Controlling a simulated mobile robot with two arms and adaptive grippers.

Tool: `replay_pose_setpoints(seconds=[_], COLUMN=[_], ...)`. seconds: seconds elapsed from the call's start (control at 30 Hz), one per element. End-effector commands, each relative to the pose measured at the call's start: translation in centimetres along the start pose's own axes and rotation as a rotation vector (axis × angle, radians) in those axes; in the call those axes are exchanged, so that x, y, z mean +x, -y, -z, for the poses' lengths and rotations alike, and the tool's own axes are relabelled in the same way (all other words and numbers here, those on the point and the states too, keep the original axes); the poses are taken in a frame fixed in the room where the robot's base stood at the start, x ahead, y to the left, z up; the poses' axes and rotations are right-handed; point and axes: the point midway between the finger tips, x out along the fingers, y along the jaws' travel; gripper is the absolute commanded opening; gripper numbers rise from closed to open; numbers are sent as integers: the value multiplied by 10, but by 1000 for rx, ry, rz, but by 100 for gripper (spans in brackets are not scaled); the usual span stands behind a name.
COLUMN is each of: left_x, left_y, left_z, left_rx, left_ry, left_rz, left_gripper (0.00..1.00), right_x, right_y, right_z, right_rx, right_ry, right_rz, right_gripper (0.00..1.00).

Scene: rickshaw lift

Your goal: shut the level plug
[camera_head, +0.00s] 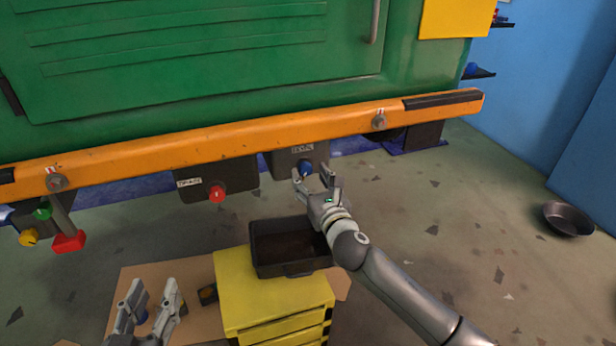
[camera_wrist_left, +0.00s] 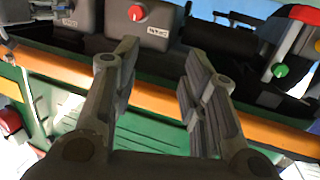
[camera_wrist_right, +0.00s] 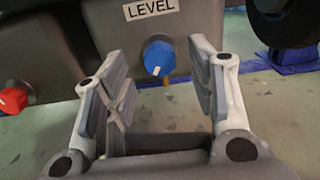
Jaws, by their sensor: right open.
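The level plug is a blue knob (camera_head: 306,168) on the grey box under the orange beam. In the right wrist view the blue knob (camera_wrist_right: 159,58) sits below a label reading LEVEL (camera_wrist_right: 150,9). My right gripper (camera_head: 315,174) is open and close to the knob. In the right wrist view its fingers (camera_wrist_right: 160,85) stand on either side of the knob's line, with the knob beyond and between them; no contact shows. My left gripper (camera_head: 156,292) is open and empty at the lower left, away from the plug.
A red knob (camera_head: 216,194) on a labelled grey box is left of the plug. A dark tray (camera_head: 290,268) sits on a yellow drawer cabinet (camera_head: 240,308) below. Red, green and yellow controls (camera_head: 68,241) hang at the far left. A dark bowl (camera_head: 567,219) lies on the right floor.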

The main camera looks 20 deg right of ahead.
Motion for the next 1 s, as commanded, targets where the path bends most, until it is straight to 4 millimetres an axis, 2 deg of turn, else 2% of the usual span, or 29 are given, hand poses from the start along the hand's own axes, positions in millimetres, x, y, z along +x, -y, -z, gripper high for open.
replay_pose_setpoints(seconds=[0.1,0.3,0.63,1.0], left_x=[2,1,1,1], left_y=[-2,-4,-4,-4], left_z=[13,27,30,30], left_rx=[-1,-3,-3,-3], left_ry=[-75,-148,-162,-162], left_rz=[-5,-9,-9,-9], left_gripper=[40,40,40,40], right_x=[12,22,24,24], right_y=[0,0,0,0], right_z=[2,1,0,1], right_rx=[1,1,1,1], right_ry=[0,0,-1,-1], right_rz=[1,-1,-1,0], right_gripper=[51,51,51,5])
